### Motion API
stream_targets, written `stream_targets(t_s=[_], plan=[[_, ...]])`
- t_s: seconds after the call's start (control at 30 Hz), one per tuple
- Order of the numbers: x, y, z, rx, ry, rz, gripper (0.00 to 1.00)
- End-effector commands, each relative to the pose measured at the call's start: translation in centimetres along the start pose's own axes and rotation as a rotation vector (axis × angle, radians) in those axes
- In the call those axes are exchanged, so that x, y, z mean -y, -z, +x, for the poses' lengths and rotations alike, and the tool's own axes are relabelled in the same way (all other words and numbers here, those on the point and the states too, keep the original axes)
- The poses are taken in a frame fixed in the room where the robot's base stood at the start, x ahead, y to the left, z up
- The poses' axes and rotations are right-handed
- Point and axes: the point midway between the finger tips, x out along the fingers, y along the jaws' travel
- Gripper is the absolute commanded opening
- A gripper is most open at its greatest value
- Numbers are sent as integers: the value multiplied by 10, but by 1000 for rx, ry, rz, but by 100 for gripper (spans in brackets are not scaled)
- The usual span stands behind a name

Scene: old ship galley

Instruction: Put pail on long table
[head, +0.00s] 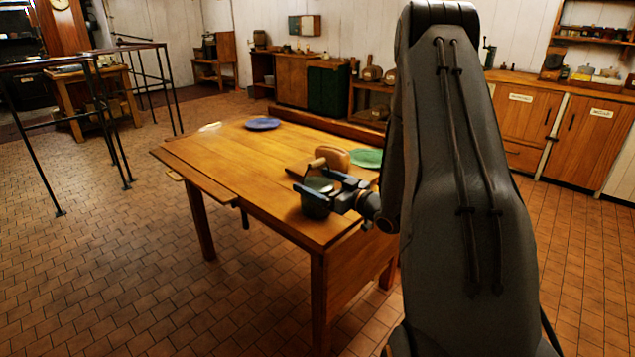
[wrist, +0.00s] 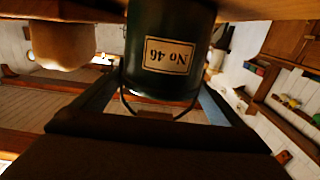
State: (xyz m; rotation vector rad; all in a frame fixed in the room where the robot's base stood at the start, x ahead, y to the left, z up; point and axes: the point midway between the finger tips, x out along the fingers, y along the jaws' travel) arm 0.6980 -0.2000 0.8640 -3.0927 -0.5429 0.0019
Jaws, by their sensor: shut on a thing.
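The pail is a small dark green vessel (head: 315,206) with a pale label reading "No 46", seen upside down in the wrist view (wrist: 168,75). A thin wire handle hangs at its rim. My gripper (head: 325,190) is shut on the pail, with one finger on each side of it in the wrist view (wrist: 155,105). The pail is upright over the near right part of the long wooden table (head: 235,185). Its base is at or very close to the tabletop; I cannot tell whether it touches.
A brown wooden object (head: 335,157) stands just behind the pail. A green plate (head: 367,158) lies to its right, and a blue plate (head: 262,123) lies at the far end. The table's left middle is clear. A black metal rail (head: 95,65) stands at left.

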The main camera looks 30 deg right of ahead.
Motion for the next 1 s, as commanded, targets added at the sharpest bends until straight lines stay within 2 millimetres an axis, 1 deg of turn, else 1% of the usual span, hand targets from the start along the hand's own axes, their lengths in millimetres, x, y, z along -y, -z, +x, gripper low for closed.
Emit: stream_targets(t_s=[0.23,0.37,0.4,0.43,0.67,0.73,0.87,1.0], plan=[[0,1,0,-3,0,-2,49],[0,-2,0,-3,0,-1,49],[0,-3,0,0,0,0,97],[0,-3,0,0,0,0,100],[0,-2,0,-1,0,-1,100],[0,2,0,-1,0,-1,100],[-1,0,-16,-1,-2,-1,100],[-2,-1,-44,0,-5,0,100]])
